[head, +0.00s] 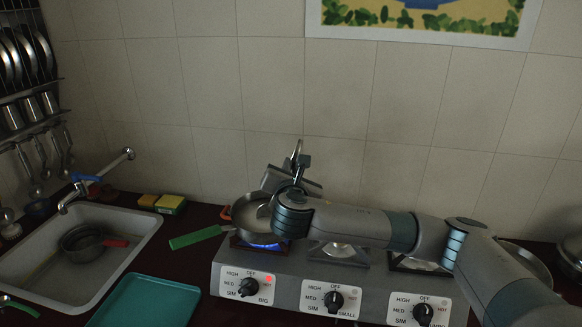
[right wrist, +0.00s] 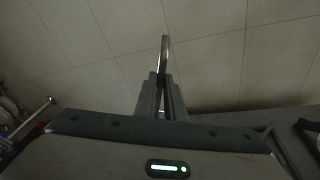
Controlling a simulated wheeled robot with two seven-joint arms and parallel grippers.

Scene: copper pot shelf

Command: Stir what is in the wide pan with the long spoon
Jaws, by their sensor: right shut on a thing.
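A metal pan (head: 243,216) with a green handle (head: 197,237) sits on the left burner over a blue flame. My right arm covers its right side, and its contents are hard to make out. My right gripper (head: 297,168) is above and just right of this pan, its fingers pointing up and away. It is shut on a thin metal piece, seemingly the long spoon (head: 297,149), whose upper end sticks up past the fingers. The right wrist view shows the spoon (right wrist: 165,52) between the closed fingers (right wrist: 161,88). The spoon's other end is hidden. My left gripper is out of view.
The stove (head: 285,292) has several knobs in front. Another pan (head: 530,262) is partly hidden behind my right arm. At left are a sink (head: 130,246) holding a red-handled pot (head: 82,240), a teal tray (head: 150,295), sponges (head: 170,204) and a utensil rack. The tiled wall stands close behind.

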